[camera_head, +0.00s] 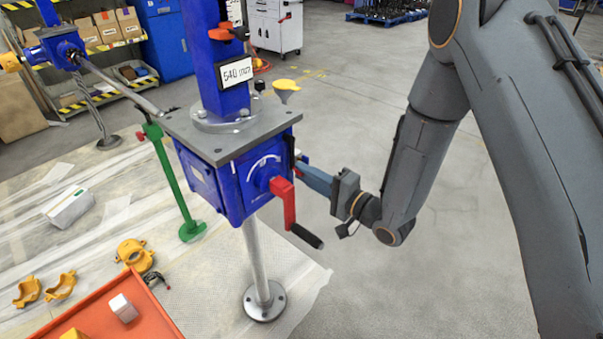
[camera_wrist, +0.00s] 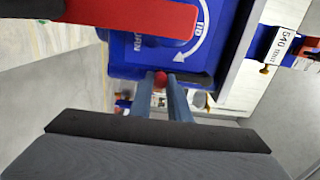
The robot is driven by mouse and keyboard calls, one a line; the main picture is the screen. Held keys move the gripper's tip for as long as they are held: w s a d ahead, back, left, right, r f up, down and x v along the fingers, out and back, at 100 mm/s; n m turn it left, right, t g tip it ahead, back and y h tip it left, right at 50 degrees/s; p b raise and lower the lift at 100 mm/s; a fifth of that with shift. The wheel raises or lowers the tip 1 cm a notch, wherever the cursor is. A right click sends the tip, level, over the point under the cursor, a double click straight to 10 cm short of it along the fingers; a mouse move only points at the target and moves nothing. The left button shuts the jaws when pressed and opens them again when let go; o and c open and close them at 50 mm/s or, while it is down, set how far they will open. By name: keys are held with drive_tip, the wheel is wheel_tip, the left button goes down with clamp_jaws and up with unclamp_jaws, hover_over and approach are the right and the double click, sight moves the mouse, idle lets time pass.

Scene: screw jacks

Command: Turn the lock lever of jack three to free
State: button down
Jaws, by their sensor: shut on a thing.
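A blue jack housing (camera_head: 228,188) stands on a grey post under a grey plate. It also shows in the wrist view (camera_wrist: 130,70). The sign on its column reads 540; I see no jack number. A red crank (camera_head: 288,200) with a black handle is on its front. My gripper (camera_head: 303,172) reaches in from the right against the housing's right side. In the wrist view, my fingers (camera_wrist: 172,85) are shut on a small lever, taken as the lock lever, with a red knob (camera_wrist: 160,79) and a dark bar (camera_wrist: 196,78). The fingers partly hide it, and its marked position is unreadable.
The red crank arm (camera_wrist: 130,15) lies close to my fingers. A yellow cup (camera_head: 286,86) sits behind the plate. An orange tray (camera_head: 105,312) and yellow clamps (camera_head: 135,254) lie at lower left. The floor on the right is clear.

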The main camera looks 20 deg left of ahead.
drive_tip(key=shift+s, duration=0.1)
idle(0.4)
drive_tip(key=c, duration=1.7)
unclamp_jaws()
drive_tip(key=shift+o, duration=0.2)
drive_tip(key=b+v, duration=0.2)
drive_tip(key=v, duration=0.5)
drive_tip(key=shift+s+d, duration=0.15)
drive_tip(key=shift+d, duration=0.2)
